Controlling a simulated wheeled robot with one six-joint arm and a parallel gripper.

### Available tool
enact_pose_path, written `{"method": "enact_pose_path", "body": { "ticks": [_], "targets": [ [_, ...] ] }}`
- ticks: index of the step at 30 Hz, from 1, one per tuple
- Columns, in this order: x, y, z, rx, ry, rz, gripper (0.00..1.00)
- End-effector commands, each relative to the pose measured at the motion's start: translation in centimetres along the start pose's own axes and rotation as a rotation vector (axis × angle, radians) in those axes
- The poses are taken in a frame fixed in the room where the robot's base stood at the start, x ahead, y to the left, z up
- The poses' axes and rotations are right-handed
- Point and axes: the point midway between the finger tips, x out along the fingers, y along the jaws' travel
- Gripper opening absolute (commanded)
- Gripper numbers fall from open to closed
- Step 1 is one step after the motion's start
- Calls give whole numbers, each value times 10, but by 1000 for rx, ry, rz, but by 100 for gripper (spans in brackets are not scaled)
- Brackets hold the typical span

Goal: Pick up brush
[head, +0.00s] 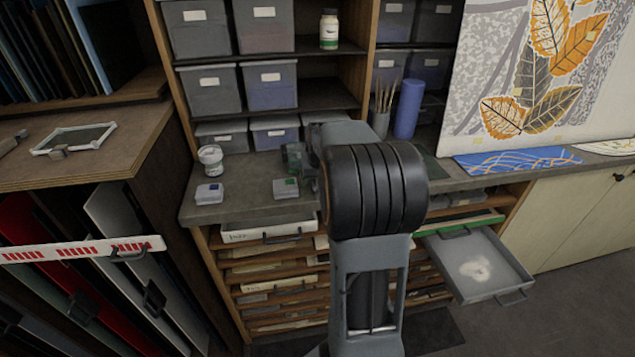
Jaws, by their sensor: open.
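Several thin brushes (385,92) stand upright in a grey cup (379,123) on the dark counter, right of my arm and beside a blue cylinder (408,108). I cannot tell single brushes apart clearly. My gripper (294,158) shows in part at the left of my arm, over the counter. It is open, and I see nothing held in it. It is apart from the brush cup, which is to its right. My large dark arm joint covers the middle of the counter, so a brush lying there would be hidden.
A white jar (210,158) and two small lidded boxes, one left (209,193) and one right (286,188), stand on the counter. Storage bins (209,90) fill the shelves above. An open grey drawer (478,268) juts out at the lower right. A leaf-patterned panel (560,80) stands at right.

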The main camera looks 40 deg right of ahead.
Motion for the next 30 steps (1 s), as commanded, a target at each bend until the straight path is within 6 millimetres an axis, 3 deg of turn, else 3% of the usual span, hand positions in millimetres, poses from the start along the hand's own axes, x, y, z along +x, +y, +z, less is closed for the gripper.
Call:
{"method": "enact_pose_path", "body": {
  "ticks": [2,19,30],
  "targets": [
    [0,0,0,0,0,0,77],
    [-1,0,0,0,0,0,22],
    [-6,0,-3,0,2,0,22]
  ]
}}
